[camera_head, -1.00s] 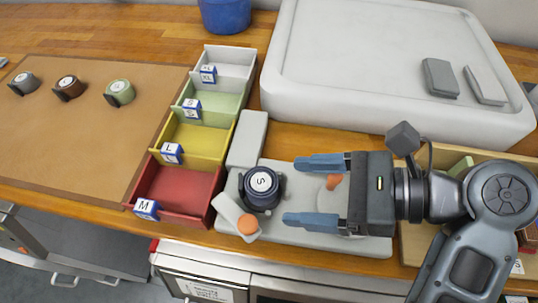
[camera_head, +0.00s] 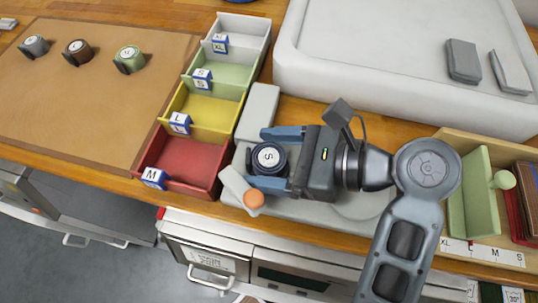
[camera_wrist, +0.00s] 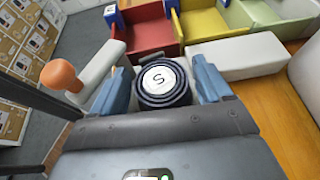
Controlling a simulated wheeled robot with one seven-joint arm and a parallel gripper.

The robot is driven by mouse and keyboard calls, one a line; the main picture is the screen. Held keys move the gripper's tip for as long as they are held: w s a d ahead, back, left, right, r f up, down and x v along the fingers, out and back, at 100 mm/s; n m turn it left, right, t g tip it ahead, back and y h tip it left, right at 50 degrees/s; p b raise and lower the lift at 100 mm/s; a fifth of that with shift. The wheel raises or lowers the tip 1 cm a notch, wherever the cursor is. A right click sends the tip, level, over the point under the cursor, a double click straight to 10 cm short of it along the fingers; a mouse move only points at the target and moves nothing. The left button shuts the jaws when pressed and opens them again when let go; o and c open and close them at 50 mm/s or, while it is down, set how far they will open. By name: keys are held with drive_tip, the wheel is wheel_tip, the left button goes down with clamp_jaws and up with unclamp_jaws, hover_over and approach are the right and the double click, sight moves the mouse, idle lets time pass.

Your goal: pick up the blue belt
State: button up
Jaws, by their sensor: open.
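The blue belt (camera_head: 279,168) is a dark blue coil with a white disc marked S on top. It sits on a grey fixture plate (camera_head: 365,208). My gripper (camera_head: 271,158) is open, with its two blue fingers on either side of the belt. In the wrist view the belt (camera_wrist: 164,94) lies between the fingers, with a gap on the right side; whether the left finger touches it I cannot tell. The belt's lower part is hidden by my gripper.
A grey lever with an orange knob (camera_head: 253,199) stands close at the belt's left front. A grey block (camera_head: 258,112) lies behind. Red (camera_head: 190,158), yellow (camera_head: 212,108), green and white labelled bins stand left. Three other belts rest on a brown mat (camera_head: 90,100). A white tray (camera_head: 400,60) is behind.

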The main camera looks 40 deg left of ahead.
drive_tip(key=c, duration=0.8)
drive_tip(key=shift+w+d+r, duration=0.25)
drive_tip(key=shift+d+r, duration=0.1)
drive_tip(key=shift+r, duration=0.1)
drive_tip(key=v, duration=0.5)
drive_tip(key=r+p+v, duration=0.1)
drive_tip(key=v, duration=0.4)
drive_tip(key=shift+s+a, duration=0.1)
drive_tip(key=shift+a, duration=0.15)
drive_tip(key=shift+p+v, duration=1.8)
drive_tip(key=shift+v, duration=0.65)
drive_tip(key=shift+r, duration=0.1)
